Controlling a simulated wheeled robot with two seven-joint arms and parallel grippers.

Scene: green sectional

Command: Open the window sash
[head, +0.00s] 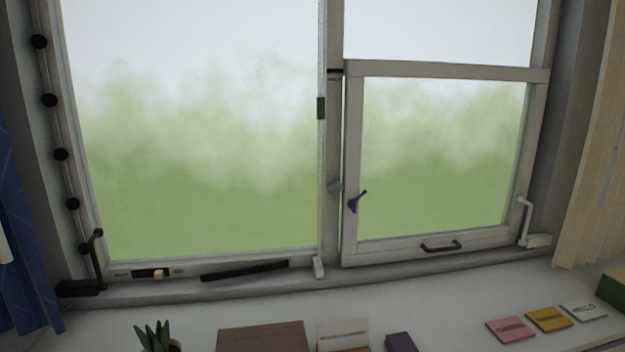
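A small white-framed sash (490,238) fills the lower right part of the window. It sits in its frame and looks shut, though a narrow gap cannot be ruled out. A dark pull handle (440,246) is on its bottom rail. Neither of my grippers is in view.
The white sill (420,307) runs below the window. On it are a potted plant (155,337), a brown box (262,338), a small card (343,335), and pink (510,329), yellow (549,319) and white (583,312) pieces. Curtains hang left (20,255) and right (592,180).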

